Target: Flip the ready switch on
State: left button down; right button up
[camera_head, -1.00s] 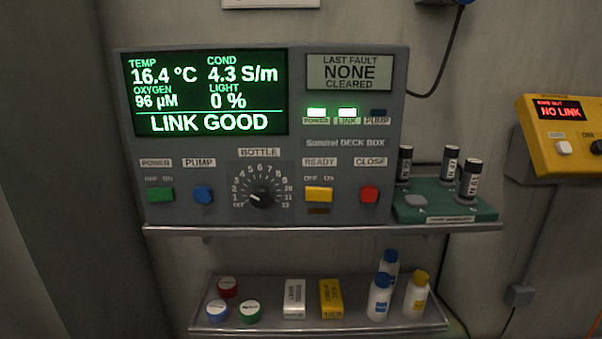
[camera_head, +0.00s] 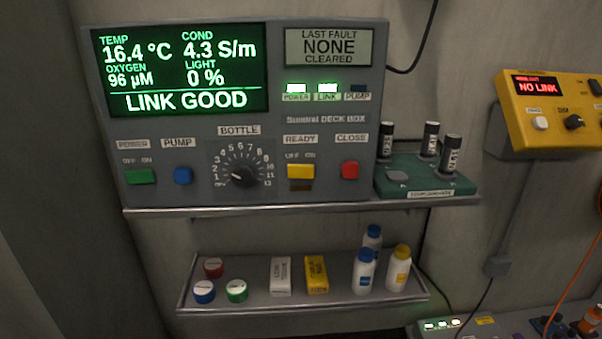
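The yellow ready switch (camera_head: 300,171) is on the front of the grey deck box (camera_head: 205,205), under the READY label and the small OFF and ON marks. A dark amber lamp window sits just below it and looks unlit. I cannot tell clearly which side the switch is tipped to. The box's screen (camera_head: 180,70) reads LINK GOOD, and the fault panel (camera_head: 329,47) reads NONE CLEARED. The POWER and LINK lamps are lit; the PUMP lamp is dark. Neither of my grippers is in view.
A red close button (camera_head: 349,170), the bottle dial (camera_head: 241,176), a blue pump button (camera_head: 183,175) and a green power switch (camera_head: 141,176) flank it. A green vial stand (camera_head: 425,185) is at right. A lower shelf (camera_head: 300,304) holds bottles, caps and boxes. A yellow NO LINK box (camera_head: 555,140) hangs far right.

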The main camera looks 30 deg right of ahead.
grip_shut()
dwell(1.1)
